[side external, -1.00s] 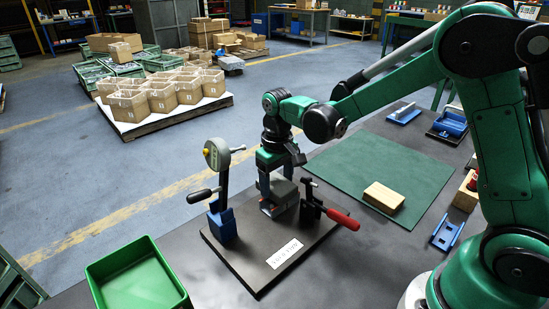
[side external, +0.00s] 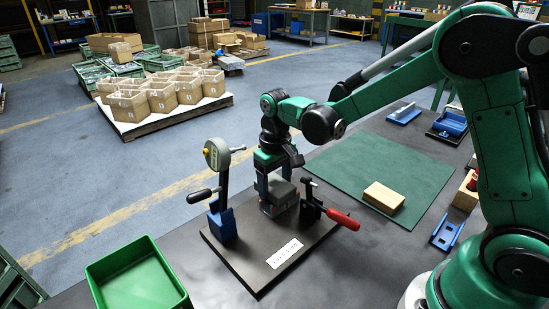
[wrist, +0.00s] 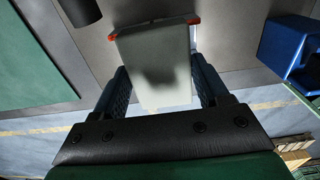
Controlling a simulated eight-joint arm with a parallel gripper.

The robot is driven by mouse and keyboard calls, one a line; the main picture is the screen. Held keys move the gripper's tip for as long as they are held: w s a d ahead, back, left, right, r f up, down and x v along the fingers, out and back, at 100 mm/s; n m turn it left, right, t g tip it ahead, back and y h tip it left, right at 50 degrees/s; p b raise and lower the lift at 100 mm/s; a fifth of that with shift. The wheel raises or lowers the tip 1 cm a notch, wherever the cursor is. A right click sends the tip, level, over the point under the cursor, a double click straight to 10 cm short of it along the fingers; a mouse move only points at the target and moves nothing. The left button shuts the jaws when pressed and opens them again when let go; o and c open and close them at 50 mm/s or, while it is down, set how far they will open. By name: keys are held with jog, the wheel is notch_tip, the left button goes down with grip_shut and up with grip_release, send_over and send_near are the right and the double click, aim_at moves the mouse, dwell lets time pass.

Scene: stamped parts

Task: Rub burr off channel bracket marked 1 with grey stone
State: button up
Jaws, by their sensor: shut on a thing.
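My gripper (wrist: 160,92) points down over the dark fixture plate (side external: 240,262), between the dial gauge and the toggle clamp. Its two dark blue fingers are shut on a light grey block, which looks like the grey stone (wrist: 160,70). In the side view a grey block (side external: 284,190) shows low at my gripper, close above the plate. Orange-red edges show at the block's far end in the wrist view. I cannot make out the channel bracket, its mark or its burr; the block and my fingers cover that spot.
The dial gauge (side external: 216,154) on a blue base stands left of my gripper. A toggle clamp with a red handle (side external: 343,218) stands close at right. A green bin (side external: 140,280) is at front left. A wooden block (side external: 384,196) lies on the green mat (side external: 345,165), which is otherwise clear.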

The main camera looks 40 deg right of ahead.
jog(key=shift+a+f, duration=0.1)
jog(key=shift+a, duration=1.1)
jog(key=shift+d, duration=2.5)
jog(key=shift+a, duration=2.55)
jog(key=shift+d+f, duration=0.1)
jog(key=shift+d, duration=2.5)
jog(key=shift+r, duration=3.55)
